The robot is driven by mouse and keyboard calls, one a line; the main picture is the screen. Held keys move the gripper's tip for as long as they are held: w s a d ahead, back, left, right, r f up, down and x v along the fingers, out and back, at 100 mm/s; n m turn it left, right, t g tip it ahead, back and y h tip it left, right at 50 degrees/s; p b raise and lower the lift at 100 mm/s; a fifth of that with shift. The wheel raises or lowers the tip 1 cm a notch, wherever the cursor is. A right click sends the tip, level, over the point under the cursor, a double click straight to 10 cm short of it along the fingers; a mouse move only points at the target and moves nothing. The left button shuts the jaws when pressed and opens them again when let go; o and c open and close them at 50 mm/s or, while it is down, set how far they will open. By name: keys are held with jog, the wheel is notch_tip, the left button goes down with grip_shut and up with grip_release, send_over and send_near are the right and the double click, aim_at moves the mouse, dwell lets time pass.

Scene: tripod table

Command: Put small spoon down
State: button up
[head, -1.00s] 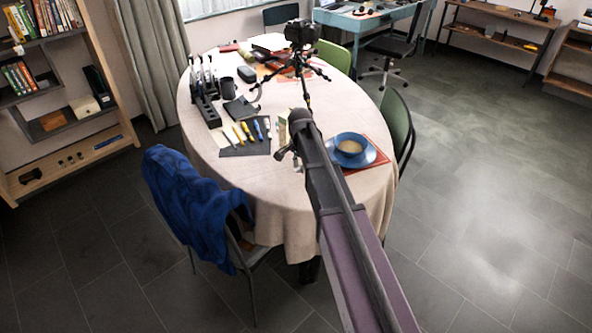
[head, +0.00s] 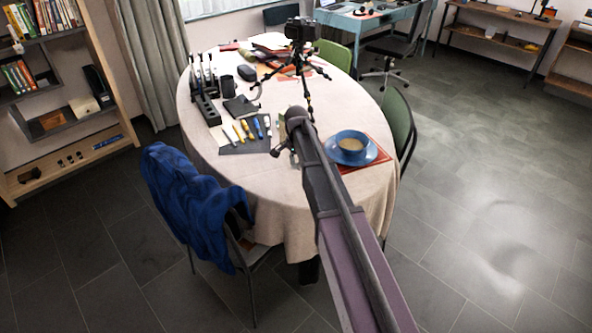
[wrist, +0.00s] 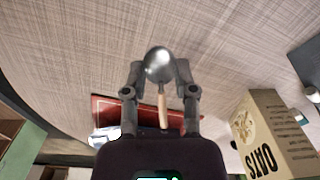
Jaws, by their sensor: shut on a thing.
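The small spoon (wrist: 163,108) shows in the wrist view with a shiny metal bowl and a light wooden handle. My gripper (wrist: 161,74) is shut on it, with one finger on each side. The bowl end lies at the fingertips and the handle points down the picture. The pale tablecloth fills the view beyond; I cannot tell whether the spoon touches it. In the head view my arm reaches over the near part of the round table (head: 235,180). The arm hides the spoon and most of my gripper there.
A box marked OATS (wrist: 272,135) stands close on the right in the wrist view. In the head view a blue bowl (head: 352,141) on a saucer and red mat is right of my arm. A dark mat with several utensils (head: 245,147) is left. A camera tripod (head: 301,60) stands behind.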

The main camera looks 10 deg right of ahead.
jog(key=shift+f+b, duration=0.5)
jog(key=shift+f, duration=0.35)
jog(key=shift+f+b, duration=0.35)
jog(key=o, duration=0.9)
jog(key=shift+r, duration=0.15)
notch_tip(320, 180, up, 12)
jog(key=p, duration=1.2)
jog(key=shift+r+p, duration=0.2)
jog(key=shift+p, duration=0.15)
jog(key=s+d+n, duration=0.1)
jog(key=s+n, duration=0.2)
jog(key=s, duration=0.6)
jog(key=s+d+n, duration=0.1)
jog(key=s+n, duration=0.3)
jog(key=s, duration=0.4)
jog(key=s+d+n, duration=0.2)
jog(key=s+n, duration=0.1)
jog(key=s, duration=0.6)
jog(key=shift+s+n, duration=0.3)
jog(key=shift+n, duration=0.1)
